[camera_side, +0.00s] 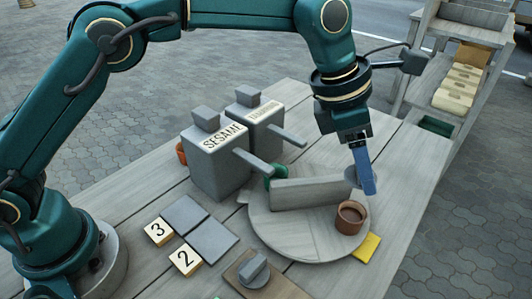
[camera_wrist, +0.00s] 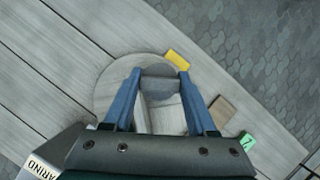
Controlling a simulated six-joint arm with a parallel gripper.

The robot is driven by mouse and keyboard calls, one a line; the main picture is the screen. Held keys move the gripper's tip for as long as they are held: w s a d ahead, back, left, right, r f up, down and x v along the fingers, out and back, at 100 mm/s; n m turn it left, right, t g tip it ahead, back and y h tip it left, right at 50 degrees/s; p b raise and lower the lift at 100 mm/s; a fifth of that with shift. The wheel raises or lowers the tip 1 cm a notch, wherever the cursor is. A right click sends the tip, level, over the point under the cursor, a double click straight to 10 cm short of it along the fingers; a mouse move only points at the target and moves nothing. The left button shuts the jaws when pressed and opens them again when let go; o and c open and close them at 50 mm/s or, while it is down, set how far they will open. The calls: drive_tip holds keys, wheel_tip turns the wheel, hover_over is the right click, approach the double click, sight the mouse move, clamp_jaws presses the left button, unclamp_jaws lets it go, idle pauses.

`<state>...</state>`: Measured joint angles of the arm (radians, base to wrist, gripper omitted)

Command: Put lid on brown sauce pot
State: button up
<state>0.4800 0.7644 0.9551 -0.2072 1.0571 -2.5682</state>
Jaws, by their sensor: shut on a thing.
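My gripper (camera_side: 362,178) has blue fingers and is shut on a grey round lid (camera_side: 351,178). In the wrist view, the lid (camera_wrist: 160,84) sits between the two fingertips (camera_wrist: 159,72). The brown sauce pot (camera_side: 350,218) stands upright and open on a round wooden board (camera_side: 292,245), at its right side. The lid is above the pot and apart from it, with a gap between them in the side view. The pot cannot be made out in the wrist view, where the lid and fingers cover that area.
A low wooden divider (camera_side: 310,192) stands on the board, with a green item (camera_side: 274,178) behind it. Grey boxes, one marked SESAME (camera_side: 218,160), stand to the left with handles reaching toward the board. A yellow block (camera_side: 367,246) lies beside the board near the pot.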

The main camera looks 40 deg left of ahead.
drive_tip(key=shift+s+d+f, duration=0.15)
drive_tip(key=shift+d+f, duration=0.1)
drive_tip(key=shift+f, duration=0.2)
drive_tip(key=shift+s+d+f, duration=0.1)
drive_tip(key=shift+d+f, duration=0.1)
drive_tip(key=shift+f, duration=0.25)
hover_over(362, 217)
drive_tip(key=s+a, duration=0.1)
drive_tip(key=a, duration=0.1)
drive_tip(key=shift+s+d+f, duration=0.1)
drive_tip(key=shift+f, duration=1)
drive_tip(key=shift+d+f, duration=0.1)
drive_tip(key=shift+f, duration=0.95)
drive_tip(key=shift+f, duration=0.45)
drive_tip(key=o, duration=1.5)
drive_tip(key=shift+r, duration=0.1)
drive_tip(key=shift+r, duration=3.45)
drive_tip(key=c, duration=1.4)
